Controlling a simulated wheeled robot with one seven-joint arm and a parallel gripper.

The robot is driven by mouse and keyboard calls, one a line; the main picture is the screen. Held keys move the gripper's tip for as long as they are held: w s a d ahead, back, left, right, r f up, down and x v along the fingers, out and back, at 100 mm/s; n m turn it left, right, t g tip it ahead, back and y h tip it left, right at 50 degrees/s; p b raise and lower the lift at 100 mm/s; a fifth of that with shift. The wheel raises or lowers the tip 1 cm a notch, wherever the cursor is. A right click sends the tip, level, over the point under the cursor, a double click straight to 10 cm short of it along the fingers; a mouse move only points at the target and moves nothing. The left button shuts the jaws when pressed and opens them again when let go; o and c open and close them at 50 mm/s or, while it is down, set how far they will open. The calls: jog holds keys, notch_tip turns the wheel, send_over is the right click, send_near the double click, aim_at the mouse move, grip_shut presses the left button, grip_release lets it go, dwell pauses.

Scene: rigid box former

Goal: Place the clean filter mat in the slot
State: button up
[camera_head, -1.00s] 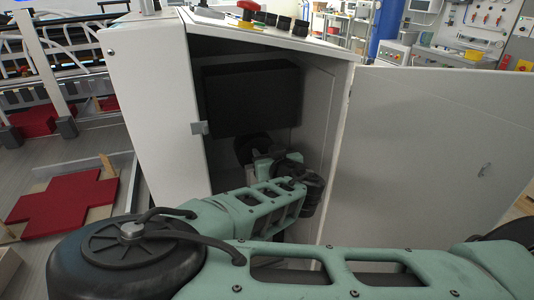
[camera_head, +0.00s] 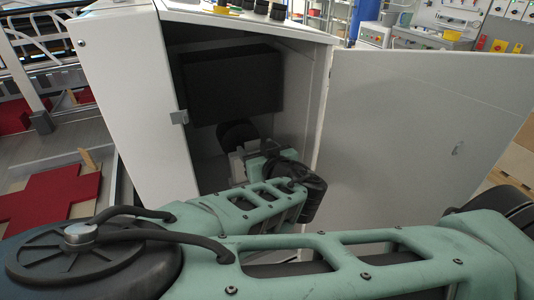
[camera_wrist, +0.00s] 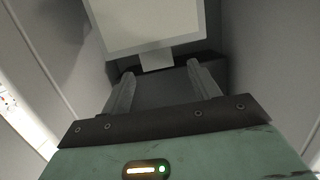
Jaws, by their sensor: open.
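In the wrist view, a pale square panel with a lighter border, apparently the clean filter mat (camera_wrist: 145,22), shows at the top, with a small pale tab (camera_wrist: 156,60) at its lower edge. My gripper (camera_wrist: 160,70) is open; its two fingers are apart, with the tab between or just beyond their tips. I cannot tell whether they touch it. In the head view, my gripper is inside the open cabinet, mostly hidden by my own wrist. The mat cannot be made out there, and I cannot identify the slot in either view.
The white cabinet (camera_head: 128,90) stands open, its door (camera_head: 420,130) swung out to the right. A dark box (camera_head: 232,84) fills the upper inside, above my wrist. A red cross-shaped piece (camera_head: 55,195) lies at the left. The cabinet walls are close around my gripper.

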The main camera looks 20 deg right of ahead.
jog(key=s+a+f+m+g+h+p, duration=0.1)
jog(key=s+f+g+p, duration=0.3)
jog(key=s, duration=0.4)
jog(key=s+a+f+m+g+h+p, duration=0.1)
jog(key=s+a+f+m+g+p, duration=0.1)
jog(key=s+g+p, duration=0.45)
jog(key=s+a+r+n+g+y+b, duration=0.2)
jog(key=s+a+r+n+g+y, duration=0.1)
jog(key=s+a+r+g, duration=0.25)
jog(key=s+d+r+n, duration=0.1)
jog(key=s+r+n, duration=0.2)
jog(key=r, duration=0.5)
jog(key=s+d+r+n, duration=0.1)
jog(key=s+r+n, duration=0.3)
jog(key=r, duration=0.5)
jog(key=shift+d+r+n, duration=0.2)
jog(key=shift+d+n, duration=0.05)
jog(key=shift+n, duration=0.15)
jog(key=shift+s, duration=0.1)
